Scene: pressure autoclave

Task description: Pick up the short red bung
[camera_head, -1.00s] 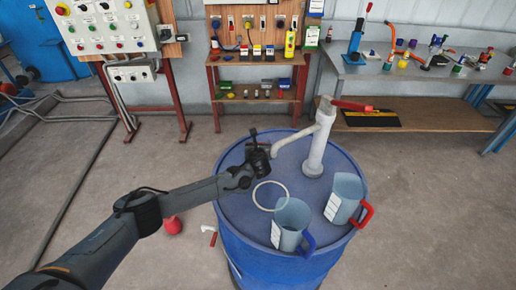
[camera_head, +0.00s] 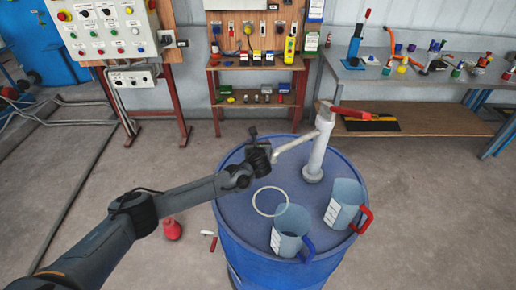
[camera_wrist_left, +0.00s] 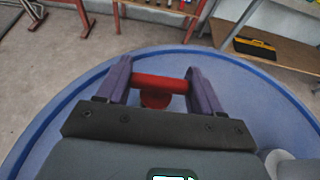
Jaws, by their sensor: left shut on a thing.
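My left gripper (camera_head: 254,141) is over the far left part of the blue drum's lid (camera_head: 240,205). In the left wrist view its two purple fingers (camera_wrist_left: 160,78) are closed on the red bung (camera_wrist_left: 159,84). The bung shows as a short red bar spanning the fingers, with a darker red round part below it. In the head view the gripper hides the bung. My right gripper is not in view.
A pump (camera_head: 317,150) with a red handle stands on the drum, right of the gripper. A pale ring (camera_head: 270,214), a blue-handled jug (camera_head: 290,228) and a red-handled jug (camera_head: 343,203) are on the lid. A red object (camera_head: 172,230) lies on the floor.

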